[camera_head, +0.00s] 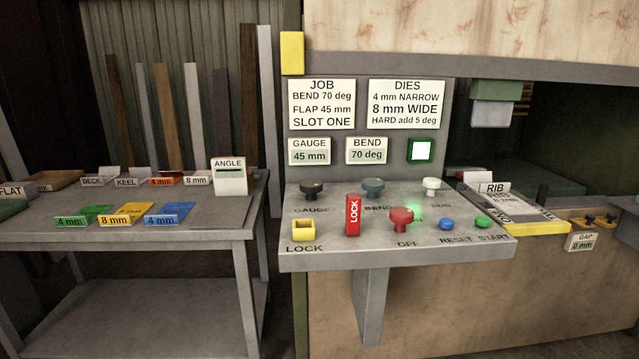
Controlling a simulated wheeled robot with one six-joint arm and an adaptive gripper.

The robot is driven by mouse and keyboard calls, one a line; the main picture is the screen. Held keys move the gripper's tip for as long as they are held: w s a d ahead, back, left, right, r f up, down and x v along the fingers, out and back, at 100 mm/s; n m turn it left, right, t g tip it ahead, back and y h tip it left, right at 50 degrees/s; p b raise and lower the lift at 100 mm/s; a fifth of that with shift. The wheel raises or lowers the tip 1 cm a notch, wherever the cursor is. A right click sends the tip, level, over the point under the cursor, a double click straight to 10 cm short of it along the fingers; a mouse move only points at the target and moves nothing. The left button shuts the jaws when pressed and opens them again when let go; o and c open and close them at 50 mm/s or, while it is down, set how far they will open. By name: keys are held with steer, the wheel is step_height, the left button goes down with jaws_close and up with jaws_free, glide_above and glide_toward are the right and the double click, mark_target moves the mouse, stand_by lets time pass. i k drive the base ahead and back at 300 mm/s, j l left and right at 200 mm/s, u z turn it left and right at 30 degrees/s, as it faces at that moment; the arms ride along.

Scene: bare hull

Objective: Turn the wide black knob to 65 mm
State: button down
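A wide black knob (312,188) stands at the back left of the sloped grey control panel (335,262), just above the partly covered word GAUGE. The gauge readout (309,156) on the upright board behind it shows 45 mm. No pointer mark on the knob can be made out at this size. My gripper is not in view, and nothing is touching the knob.
A dark grey-blue knob (372,188) by BEND and a white knob (431,187) share its row. A card-laden table (130,236) stands left.

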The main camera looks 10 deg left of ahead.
mark_target(310, 186)
steer(key=i+j+u, duration=0.15)
steer(key=j+u, duration=0.25)
steer(key=i+j+u, duration=0.15)
steer(key=u, duration=0.2)
steer(key=i+j+u, duration=0.2)
steer(key=u, duration=0.2)
steer(key=j, duration=0.15)
